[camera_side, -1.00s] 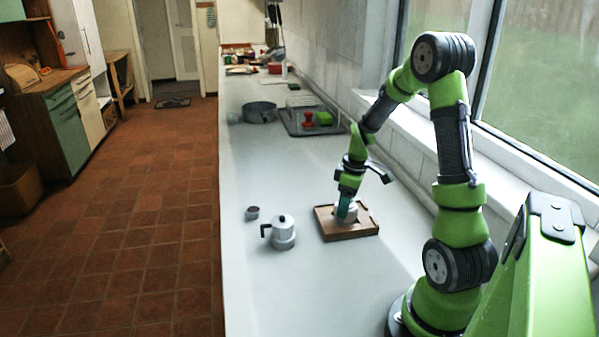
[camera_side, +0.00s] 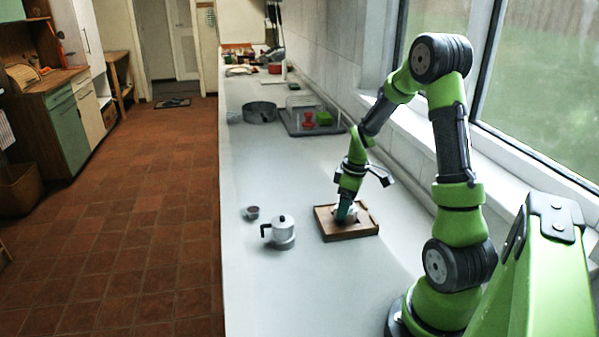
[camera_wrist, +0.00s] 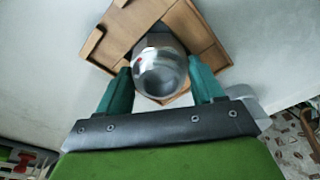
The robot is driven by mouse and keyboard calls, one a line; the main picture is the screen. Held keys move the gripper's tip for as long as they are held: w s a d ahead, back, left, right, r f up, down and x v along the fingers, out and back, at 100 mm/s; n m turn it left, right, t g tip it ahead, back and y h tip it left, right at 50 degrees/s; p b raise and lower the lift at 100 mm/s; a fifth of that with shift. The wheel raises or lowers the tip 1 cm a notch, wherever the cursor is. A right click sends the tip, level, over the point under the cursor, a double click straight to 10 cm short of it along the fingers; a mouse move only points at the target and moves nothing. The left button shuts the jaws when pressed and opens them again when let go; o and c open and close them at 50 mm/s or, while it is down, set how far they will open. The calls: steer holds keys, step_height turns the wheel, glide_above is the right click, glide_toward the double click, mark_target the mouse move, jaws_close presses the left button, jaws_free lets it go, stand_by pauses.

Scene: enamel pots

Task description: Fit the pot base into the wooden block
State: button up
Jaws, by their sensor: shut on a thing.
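The wooden block (camera_side: 330,230) lies flat on the white counter, and its corner and edges also show in the wrist view (camera_wrist: 200,35). The pot base (camera_wrist: 158,75) is a shiny metal vessel between the two teal fingers in the wrist view. My gripper (camera_side: 346,215) is shut on the pot base, low over the middle of the block. In the wrist view my gripper (camera_wrist: 160,85) has a finger on each side of the pot. The underside of the pot is hidden, so I cannot tell whether it is seated in the block's recess.
A moka pot top with a dark handle (camera_side: 281,233) stands left of the block. A small metal cup (camera_side: 252,212) is beyond it. A grey pan (camera_side: 259,112) and a tray with red and green items (camera_side: 312,128) stand farther back.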

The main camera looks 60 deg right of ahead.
steer(key=shift+f, duration=0.6)
steer(key=o, duration=1.3)
steer(key=shift+o, duration=0.2)
steer(key=shift+r, duration=0.15)
step_height(320, 180, up, 16)
steer(key=s, duration=0.2)
steer(key=s+a+r+m+t+y, duration=0.1)
steer(key=s+a+r+m+t, duration=0.1)
steer(key=a, duration=1.1)
steer(key=s+a+r+m+t, duration=0.2)
steer(key=a+r+m+t, duration=0.1)
steer(key=a, duration=1.1)
steer(key=shift+a+r+m+t+y, duration=0.15)
steer(key=shift+m+t+y, duration=0.25)
steer(key=shift+m, duration=0.1)
